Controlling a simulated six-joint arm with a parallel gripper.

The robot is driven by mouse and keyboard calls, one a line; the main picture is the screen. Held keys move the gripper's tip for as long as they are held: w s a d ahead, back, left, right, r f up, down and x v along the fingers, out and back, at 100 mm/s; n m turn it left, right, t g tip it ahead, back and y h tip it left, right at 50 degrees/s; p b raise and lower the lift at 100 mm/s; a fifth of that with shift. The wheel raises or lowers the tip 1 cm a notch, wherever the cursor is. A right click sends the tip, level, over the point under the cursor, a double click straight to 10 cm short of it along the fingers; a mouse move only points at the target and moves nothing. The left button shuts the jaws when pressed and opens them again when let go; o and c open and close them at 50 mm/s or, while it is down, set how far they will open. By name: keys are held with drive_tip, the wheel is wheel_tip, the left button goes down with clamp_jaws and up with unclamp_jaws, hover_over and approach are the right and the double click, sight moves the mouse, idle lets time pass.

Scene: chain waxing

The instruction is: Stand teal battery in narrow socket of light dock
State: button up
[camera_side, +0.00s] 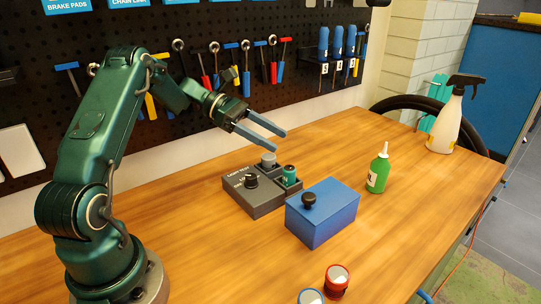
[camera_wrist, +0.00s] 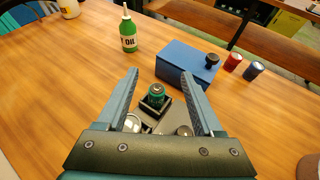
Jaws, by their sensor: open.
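The light dock (camera_side: 262,204) is a dark grey box with lettering and a black knob on the table. The teal battery (camera_side: 289,174) stands upright in the dark square socket (camera_side: 293,187) at the dock's right corner; the wrist view shows the battery (camera_wrist: 156,92) from above, inside that socket's walls. A pale grey cylinder (camera_side: 268,160) stands at the dock's back part. I cannot tell which socket is the narrow one. My gripper (camera_side: 279,140) is open and empty above and behind the dock, clear of the battery. In the wrist view the battery shows between the fingers (camera_wrist: 160,73).
A blue box (camera_side: 322,218) with a black knob stands close right of the dock. A green oil bottle (camera_side: 379,171) and a white spray bottle (camera_side: 446,125) stand farther right. Tools hang on the pegboard behind.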

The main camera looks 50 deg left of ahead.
drive_tip(key=s+d+r+m+g+y, duration=0.45)
drive_tip(key=s+d+m, duration=0.35)
drive_tip(key=d+m, duration=0.25)
drive_tip(key=s+d+m+t+y, duration=0.1)
drive_tip(key=s+m+t+y, duration=0.2)
drive_tip(key=s+m+y, duration=0.4)
drive_tip(key=shift+s+d+f+m, duration=0.4)
drive_tip(key=shift+s+m, duration=2.7)
drive_tip(key=shift+m, duration=0.25)
drive_tip(key=shift+o, duration=0.2)
